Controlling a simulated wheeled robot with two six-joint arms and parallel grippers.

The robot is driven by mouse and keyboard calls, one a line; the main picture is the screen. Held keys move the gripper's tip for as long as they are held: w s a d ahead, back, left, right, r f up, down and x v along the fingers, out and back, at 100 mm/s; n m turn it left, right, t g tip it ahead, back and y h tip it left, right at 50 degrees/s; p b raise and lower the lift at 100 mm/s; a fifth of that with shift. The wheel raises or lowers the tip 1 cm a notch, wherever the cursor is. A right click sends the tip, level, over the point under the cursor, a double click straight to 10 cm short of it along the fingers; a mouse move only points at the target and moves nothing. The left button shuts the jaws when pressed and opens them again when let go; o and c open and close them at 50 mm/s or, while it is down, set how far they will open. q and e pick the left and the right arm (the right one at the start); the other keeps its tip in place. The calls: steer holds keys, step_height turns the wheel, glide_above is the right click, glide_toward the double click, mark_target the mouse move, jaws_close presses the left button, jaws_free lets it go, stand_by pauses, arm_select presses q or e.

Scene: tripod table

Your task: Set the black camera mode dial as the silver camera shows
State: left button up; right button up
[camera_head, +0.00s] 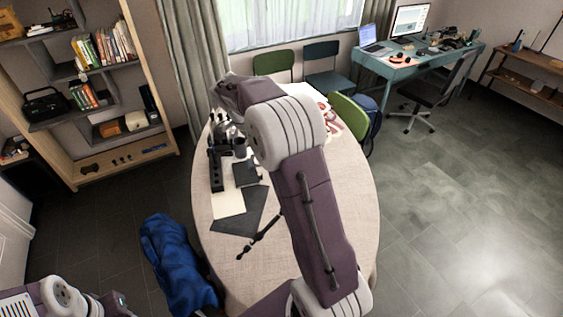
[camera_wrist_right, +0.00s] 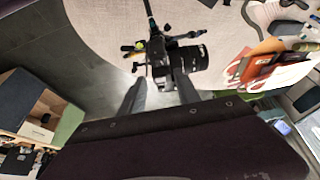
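The black camera (camera_wrist_right: 182,55) shows in the right wrist view, mounted on a tripod with a dark head and handles (camera_wrist_right: 140,48). Its lens points to the right. My right gripper (camera_wrist_right: 158,84) has its two fingers apart, with the fingertips close to the camera body. I cannot tell whether they touch it, and the mode dial is too small to make out. In the head view, dark camera gear (camera_head: 222,140) stands at the table's far left, partly hidden by my right arm. I cannot make out the silver camera.
The oval table (camera_head: 345,225) holds a black strip (camera_head: 216,172), dark flat items (camera_head: 240,208), a pale sheet (camera_head: 228,202) and a thin black rod (camera_head: 258,238). A blue bag (camera_head: 175,265) stands left of the table.

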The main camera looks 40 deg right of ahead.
steer(key=p+x, duration=0.2)
steer(key=x, duration=0.7)
steer(key=shift+a, duration=0.1)
jaws_close()
